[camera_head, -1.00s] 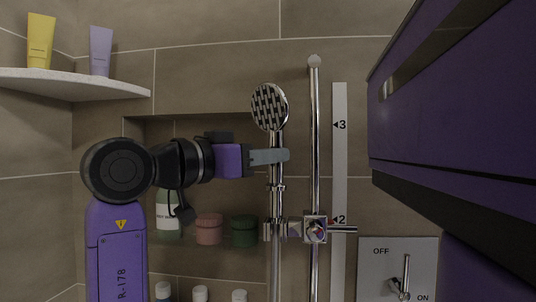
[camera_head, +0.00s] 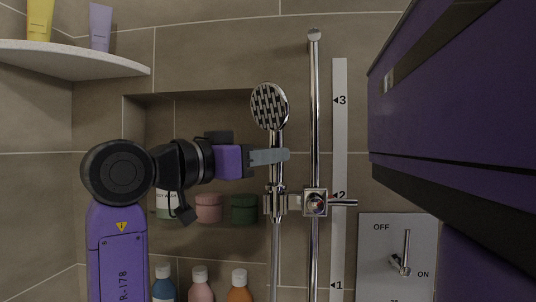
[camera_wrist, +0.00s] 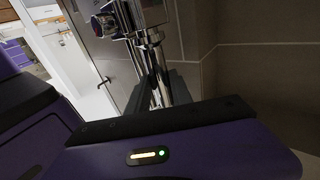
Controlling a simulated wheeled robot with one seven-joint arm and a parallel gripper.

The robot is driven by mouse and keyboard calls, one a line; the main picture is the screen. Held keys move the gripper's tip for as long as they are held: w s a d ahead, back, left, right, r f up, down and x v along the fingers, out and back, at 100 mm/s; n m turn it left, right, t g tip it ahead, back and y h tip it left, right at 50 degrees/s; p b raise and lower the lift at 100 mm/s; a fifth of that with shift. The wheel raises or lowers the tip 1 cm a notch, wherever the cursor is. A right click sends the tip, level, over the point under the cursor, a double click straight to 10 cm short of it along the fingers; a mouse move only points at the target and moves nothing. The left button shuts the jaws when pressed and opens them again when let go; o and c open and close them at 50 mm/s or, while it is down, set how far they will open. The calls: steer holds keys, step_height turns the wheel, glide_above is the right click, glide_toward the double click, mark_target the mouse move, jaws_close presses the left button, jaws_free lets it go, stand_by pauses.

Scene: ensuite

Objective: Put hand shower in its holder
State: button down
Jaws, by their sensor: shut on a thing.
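The chrome hand shower (camera_head: 270,106) is upright, its round spray head facing outward. My gripper (camera_head: 270,157) is shut on its handle just below the head. The holder (camera_head: 275,203) is a chrome ring joined to a slider (camera_head: 315,202) on the vertical rail. The handle's lower end is at the top of the holder, in line with it. I cannot tell how deep it sits. The hose (camera_head: 275,262) hangs straight below. In the wrist view, my gripper's dark fingers (camera_wrist: 163,88) flank chrome parts; the contact is unclear.
A recess with a pink jar (camera_head: 209,208), a green jar (camera_head: 244,209) and bottles lies behind my arm. A scale strip (camera_head: 339,150) runs beside the rail. A shower control (camera_head: 401,255) is at lower right. A corner shelf (camera_head: 75,57) is at upper left.

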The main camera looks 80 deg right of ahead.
steer(key=c, duration=1.1)
jaws_free()
steer(key=shift+o, duration=0.2)
steer(key=shift+f, duration=0.1)
steer(key=b+v, duration=0.2)
steer(key=v, duration=0.5)
steer(key=shift+w+a, duration=0.2)
steer(key=shift+a, duration=0.2)
